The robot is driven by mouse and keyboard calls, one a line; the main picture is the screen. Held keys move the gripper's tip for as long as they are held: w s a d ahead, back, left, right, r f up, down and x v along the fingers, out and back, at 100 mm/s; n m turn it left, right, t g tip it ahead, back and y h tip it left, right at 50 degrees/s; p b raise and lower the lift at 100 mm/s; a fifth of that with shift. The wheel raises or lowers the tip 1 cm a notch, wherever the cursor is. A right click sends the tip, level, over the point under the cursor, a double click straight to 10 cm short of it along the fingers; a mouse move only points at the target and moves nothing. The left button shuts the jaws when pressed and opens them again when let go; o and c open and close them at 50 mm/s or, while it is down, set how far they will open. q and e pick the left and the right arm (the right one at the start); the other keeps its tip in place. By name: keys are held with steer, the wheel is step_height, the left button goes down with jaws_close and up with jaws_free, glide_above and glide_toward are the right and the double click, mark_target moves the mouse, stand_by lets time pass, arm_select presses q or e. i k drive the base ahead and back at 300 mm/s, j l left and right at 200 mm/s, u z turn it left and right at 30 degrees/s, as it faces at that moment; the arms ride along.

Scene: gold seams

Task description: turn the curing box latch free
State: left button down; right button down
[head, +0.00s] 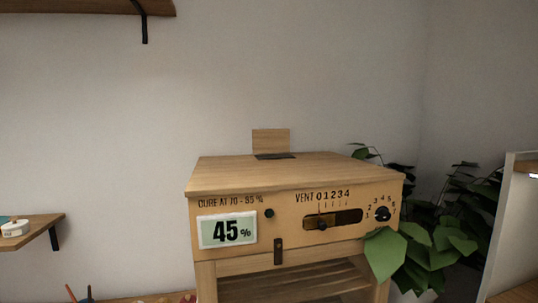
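The curing box (290,178) is a wooden box on legs, right of centre in the head view. Its front has a display (228,231) reading 45 %, a vent slot (333,219) with a slider, and a numbered dark knob (382,214). A small dark upright latch (278,251) sits at the lower middle of the front, across the lower edge of the panel. Neither of my grippers shows in the head view.
A green leafy plant (425,255) stands at the right and its leaves overlap the box's right front corner. A wooden shelf (35,231) is at the left, another (75,6) at top left. Small items show at the bottom left edge. A pale panel (500,225) stands far right.

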mark_target(278, 243)
steer(key=k+l+z, duration=0.1)
steer(key=l+z, duration=0.25)
steer(key=l, duration=0.2)
steer(key=k+l+z, duration=0.1)
steer(key=l+z, duration=0.3)
steer(key=l, duration=0.15)
